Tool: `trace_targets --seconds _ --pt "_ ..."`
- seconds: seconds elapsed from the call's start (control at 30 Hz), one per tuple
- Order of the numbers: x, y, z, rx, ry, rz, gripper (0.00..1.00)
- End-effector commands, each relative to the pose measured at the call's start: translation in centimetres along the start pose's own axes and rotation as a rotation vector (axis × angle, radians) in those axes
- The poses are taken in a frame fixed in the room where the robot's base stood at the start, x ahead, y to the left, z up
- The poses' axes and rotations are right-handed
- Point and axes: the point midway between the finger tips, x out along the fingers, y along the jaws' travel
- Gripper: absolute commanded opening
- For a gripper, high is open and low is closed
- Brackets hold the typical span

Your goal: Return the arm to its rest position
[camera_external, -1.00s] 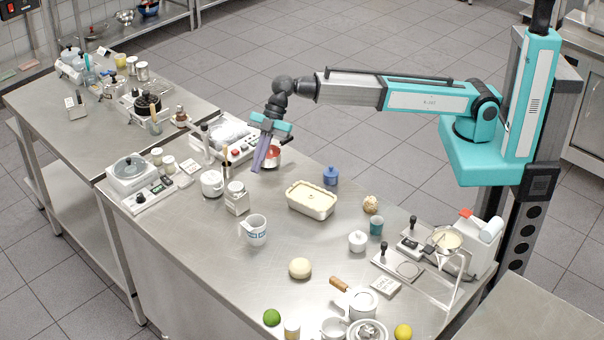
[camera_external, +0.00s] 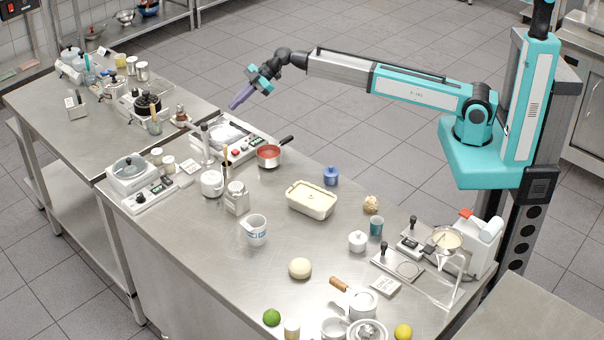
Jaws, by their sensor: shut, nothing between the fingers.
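My gripper (camera_external: 237,102) is shut and empty, with its purple fingers pointing down and to the left. It is in the air above the far edge of the steel counter (camera_external: 225,255), near a hot plate (camera_external: 234,140). My arm (camera_external: 400,85) stretches out to the left from its column at the right. A small saucepan (camera_external: 269,155) with red contents and a dark handle stands below and to the right of my gripper, clear of it.
A white dish (camera_external: 311,199) of pale dough, a blue jar (camera_external: 331,175), a white mug (camera_external: 256,229) and a metal shaker (camera_external: 237,197) stand on the counter. A press-like device (camera_external: 447,240) stands at the right. The air around my arm looks clear.

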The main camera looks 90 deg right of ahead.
Motion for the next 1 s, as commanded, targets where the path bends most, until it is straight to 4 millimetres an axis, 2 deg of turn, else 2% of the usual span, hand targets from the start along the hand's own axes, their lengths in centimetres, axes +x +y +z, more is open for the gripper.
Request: trace_targets --seconds 0.03,0.07,0.17,0.3,0.37,0.5,0.6,0.8,1.0 --pt "-0.3 1.2 2.8 0.02 -0.016 0.018 0.0" --pt "-0.4 1.5 4.3 0.029 -0.028 0.023 0.0" --pt "-0.4 1.5 9.3 0.055 -0.081 0.021 0.0" --pt "0.2 -1.0 15.8 0.093 -0.172 -0.019 0.0" --pt "0.7 -2.7 18.2 0.111 -0.212 -0.044 0.0" --pt "2.1 -7.6 22.9 0.166 -0.304 -0.108 0.0" --pt "3.1 -11.4 25.2 0.212 -0.363 -0.148 0.0" --pt "4.8 -19.2 28.9 0.307 -0.474 -0.216 0.0" --pt "5.4 -26.9 32.5 0.395 -0.594 -0.266 0.0"
